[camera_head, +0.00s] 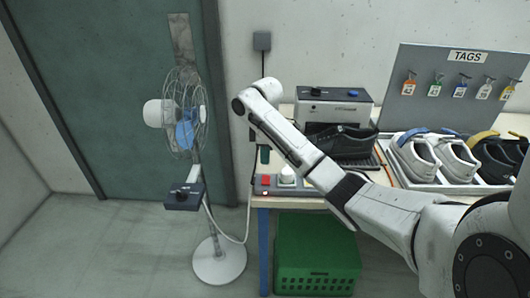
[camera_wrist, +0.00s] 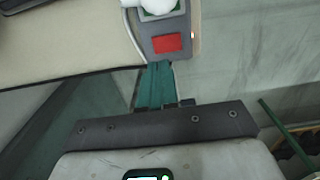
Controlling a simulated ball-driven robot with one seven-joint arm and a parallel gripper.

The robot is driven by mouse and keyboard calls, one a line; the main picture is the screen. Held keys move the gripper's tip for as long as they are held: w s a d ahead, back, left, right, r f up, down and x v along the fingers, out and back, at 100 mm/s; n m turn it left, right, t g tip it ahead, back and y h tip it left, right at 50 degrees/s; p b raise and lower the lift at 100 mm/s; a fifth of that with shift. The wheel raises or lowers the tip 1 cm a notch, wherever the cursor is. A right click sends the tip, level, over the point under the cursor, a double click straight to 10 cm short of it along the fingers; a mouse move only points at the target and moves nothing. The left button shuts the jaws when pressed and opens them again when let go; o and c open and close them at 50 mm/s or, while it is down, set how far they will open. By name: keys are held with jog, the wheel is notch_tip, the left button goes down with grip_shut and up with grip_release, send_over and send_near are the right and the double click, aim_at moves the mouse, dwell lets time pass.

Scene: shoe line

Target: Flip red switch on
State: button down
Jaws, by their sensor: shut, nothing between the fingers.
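The red switch (camera_head: 265,180) sits on the left end of a grey power strip (camera_head: 308,189) on the table's front left corner. In the wrist view the red switch (camera_wrist: 167,43) is just beyond my teal fingertips. My gripper (camera_head: 264,158) points down above the switch in the head view; it also shows in the wrist view (camera_wrist: 158,66). Its fingers are together with nothing between them. The fingertips look close to the strip's edge; I cannot tell whether they touch it. I cannot tell the switch's position.
A white plug (camera_head: 287,175) sits in the strip beside the switch. A fan (camera_head: 185,125) stands left of the table. A dark shoe (camera_head: 343,140) rests before a grey machine (camera_head: 334,101). More shoes lie in a tray at right. A green crate (camera_head: 316,258) is below.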

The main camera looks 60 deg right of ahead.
aim_at(265, 177)
notch_tip(265, 177, down, 4)
jog(key=shift+f+b, duration=0.15)
jog(key=shift+b, duration=0.55)
jog(key=shift+f, duration=0.9)
jog(key=shift+f, duration=0.15)
jog(key=shift+a+p, duration=0.1)
jog(key=shift+p, duration=0.4)
jog(key=shift+s+a+r+p, duration=0.3)
jog(key=shift+a+p, duration=0.3)
jog(key=shift+p, duration=0.25)
jog(key=shift+w+r+p, duration=0.1)
jog(key=shift+r+p, duration=0.75)
jog(key=shift+p, duration=0.05)
notch_tip(265, 177, up, 12)
jog(key=p, duration=0.6)
jog(key=shift+p, duration=0.4)
